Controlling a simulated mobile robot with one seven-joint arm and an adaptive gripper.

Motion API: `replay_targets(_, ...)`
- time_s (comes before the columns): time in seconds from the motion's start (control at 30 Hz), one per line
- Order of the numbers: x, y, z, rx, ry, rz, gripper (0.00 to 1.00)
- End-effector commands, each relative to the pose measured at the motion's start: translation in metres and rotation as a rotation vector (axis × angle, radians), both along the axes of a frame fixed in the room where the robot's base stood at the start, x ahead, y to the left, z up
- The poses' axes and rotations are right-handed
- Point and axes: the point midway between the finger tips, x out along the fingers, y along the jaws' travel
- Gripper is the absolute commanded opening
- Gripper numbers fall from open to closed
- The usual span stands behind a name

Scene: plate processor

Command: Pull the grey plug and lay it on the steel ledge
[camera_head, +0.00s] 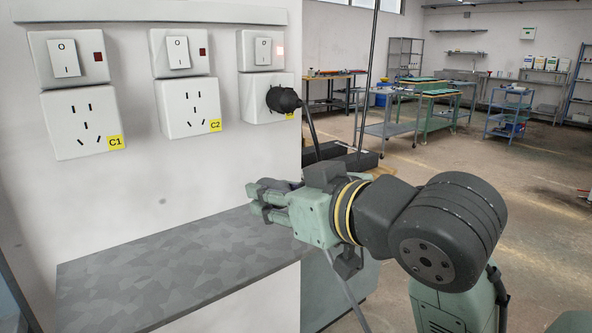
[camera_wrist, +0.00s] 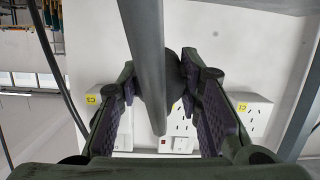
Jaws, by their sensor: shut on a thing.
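My gripper (camera_head: 266,203) is shut on the grey plug (camera_head: 283,184), near the right end of the steel ledge (camera_head: 150,275). The plug is out of any socket. In the wrist view the plug (camera_wrist: 174,78) sits between the two finger pads, with its thick grey lead running across the picture in front of it. In the head view the lead hangs below my gripper. The ledge has a grey patterned top and is bare where it shows. I cannot tell how high the plug is above it.
Sockets C1 (camera_head: 84,122) and C2 (camera_head: 189,107) are empty. A black plug (camera_head: 284,100) with a black lead is in the right socket (camera_head: 256,105), whose switch lamp looks lit. Three switches (camera_head: 65,59) stand above the sockets. Workshop tables are far behind.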

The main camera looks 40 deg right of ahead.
Motion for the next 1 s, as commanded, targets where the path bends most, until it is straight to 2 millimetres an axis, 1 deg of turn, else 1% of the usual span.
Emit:
replay_targets(0.13,0.000,0.008,-0.006,0.056,-0.004,-0.011,0.00)
replay_targets(0.37,0.005,0.009,-0.016,0.068,-0.005,-0.014,0.00)
replay_targets(1.0,0.034,0.007,-0.058,0.068,-0.005,-0.014,0.00)
